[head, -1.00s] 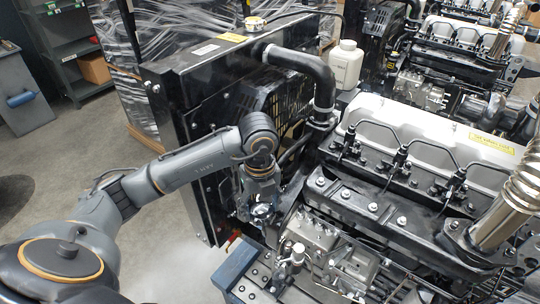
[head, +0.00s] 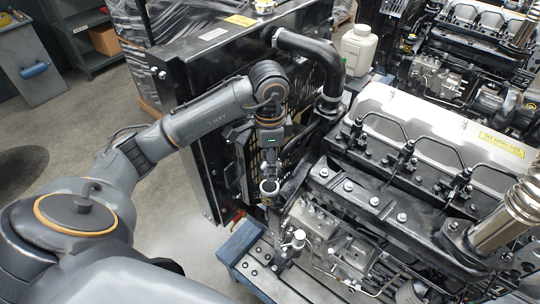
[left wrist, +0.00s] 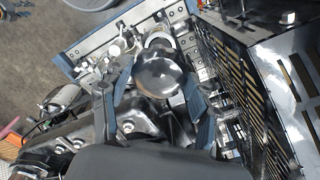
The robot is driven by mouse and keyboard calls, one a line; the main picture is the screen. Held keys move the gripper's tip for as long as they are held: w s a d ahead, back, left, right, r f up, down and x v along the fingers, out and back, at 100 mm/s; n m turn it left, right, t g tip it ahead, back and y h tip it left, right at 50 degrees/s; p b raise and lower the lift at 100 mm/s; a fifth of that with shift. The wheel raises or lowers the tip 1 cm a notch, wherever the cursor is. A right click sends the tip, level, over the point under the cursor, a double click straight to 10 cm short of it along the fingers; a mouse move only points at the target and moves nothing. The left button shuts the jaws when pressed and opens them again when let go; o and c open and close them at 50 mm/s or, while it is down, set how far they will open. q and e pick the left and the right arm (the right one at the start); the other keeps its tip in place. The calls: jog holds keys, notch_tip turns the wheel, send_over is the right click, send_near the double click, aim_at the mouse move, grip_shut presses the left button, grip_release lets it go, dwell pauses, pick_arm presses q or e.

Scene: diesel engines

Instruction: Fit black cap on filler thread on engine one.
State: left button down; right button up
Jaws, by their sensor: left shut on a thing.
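My left gripper (head: 269,183) hangs pointing down between the radiator and the near side of engine one (head: 385,210). In the left wrist view its two fingers (left wrist: 154,98) stand on either side of a round, glossy, mirror-like piece (left wrist: 158,78), which they grip. I take this piece for the cap, though its black colour is hard to confirm under the reflections. A pale ring (left wrist: 160,38) shows partly behind it; I cannot tell whether this is the filler thread. The filler thread is not clearly seen in the head view. My right gripper is in neither view.
The black radiator (head: 215,60) with its slotted guard stands just behind my gripper. A thick black hose (head: 325,58) and a white bottle (head: 357,48) are beyond. The blue stand (head: 240,246) edges the engine. More engines (head: 470,90) stand behind; open floor lies left.

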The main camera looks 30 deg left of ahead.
pick_arm(q)
jog(key=shift+f, duration=1.85)
jog(key=shift+f+b, duration=0.55)
jog(key=shift+f, duration=0.25)
jog(key=shift+s+a, duration=0.1)
jog(key=shift+a, duration=0.05)
jog(key=shift+f+b, duration=0.5)
jog(key=shift+f, duration=0.2)
